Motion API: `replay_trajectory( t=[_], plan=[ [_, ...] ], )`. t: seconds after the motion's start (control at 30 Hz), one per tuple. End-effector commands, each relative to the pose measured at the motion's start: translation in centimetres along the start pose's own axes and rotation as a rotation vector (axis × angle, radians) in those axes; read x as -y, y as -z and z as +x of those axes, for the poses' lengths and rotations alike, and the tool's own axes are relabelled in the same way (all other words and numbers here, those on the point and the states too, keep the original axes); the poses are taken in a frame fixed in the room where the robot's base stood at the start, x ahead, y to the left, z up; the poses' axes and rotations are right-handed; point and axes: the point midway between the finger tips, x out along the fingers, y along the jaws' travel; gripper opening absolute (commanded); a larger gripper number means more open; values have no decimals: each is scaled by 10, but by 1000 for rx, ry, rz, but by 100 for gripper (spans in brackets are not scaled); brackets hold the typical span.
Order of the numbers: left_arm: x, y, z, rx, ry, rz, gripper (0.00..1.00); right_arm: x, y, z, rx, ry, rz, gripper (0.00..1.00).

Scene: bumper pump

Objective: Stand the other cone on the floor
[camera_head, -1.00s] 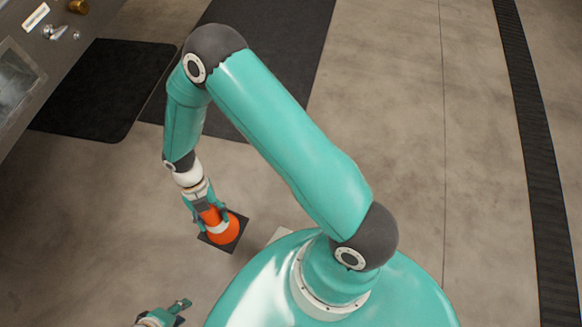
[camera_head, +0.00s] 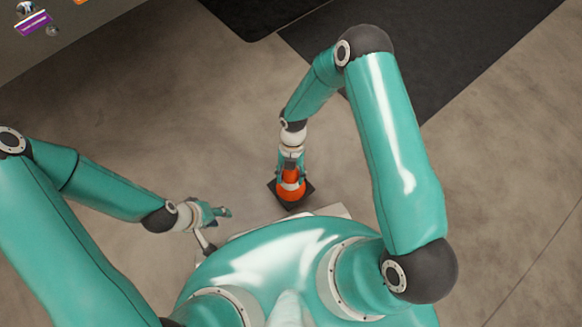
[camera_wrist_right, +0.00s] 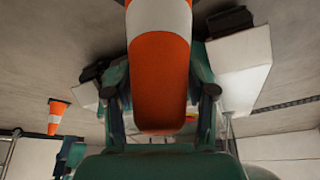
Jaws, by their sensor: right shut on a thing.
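An orange cone with a white band and dark square base (camera_head: 290,190) is in my right gripper (camera_head: 291,168), base downward. In the right wrist view the fingers close on the orange upper part of this cone (camera_wrist_right: 160,75). I cannot tell whether its base touches the floor. A second orange and white cone (camera_wrist_right: 57,117) shows at the left of the right wrist view, which is upside down; it appears upright on the floor. My left gripper (camera_head: 222,212) is empty beside my base, left of the held cone; its finger opening is unclear.
The concrete floor (camera_head: 180,130) around the held cone is clear. Dark mats (camera_head: 440,60) lie farther back. A grey panel or cabinet (camera_head: 110,30) with a purple label is at the upper left. My own body is close in front of the held cone.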

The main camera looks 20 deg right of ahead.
Motion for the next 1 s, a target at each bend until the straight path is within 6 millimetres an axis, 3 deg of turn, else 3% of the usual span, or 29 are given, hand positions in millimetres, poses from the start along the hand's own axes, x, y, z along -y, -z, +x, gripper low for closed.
replay_trajectory(
  t=[0.03, 0.33, 0.57, 0.8, 0.83, 1.0],
  plan=[
    [2, 0, 7, 0, 0, 0, 38, 0, -5, 12, -1, 0, 1, 0],
    [5, 0, 13, 0, 0, 0, 38, 0, -13, 31, 0, 0, 2, 0],
    [10, 0, 26, 0, 0, 0, 38, 0, -26, 62, -1, 0, 3, 0],
    [9, 0, 26, 0, 0, 0, 38, 0, -27, 64, 2, -2, 3, 0],
    [9, 0, 26, 0, 0, 0, 38, 0, -27, 64, 2, -2, 3, 57],
    [9, 0, 26, 0, 0, 0, 38, 0, -27, 64, 2, -2, 2, 82]
  ],
)
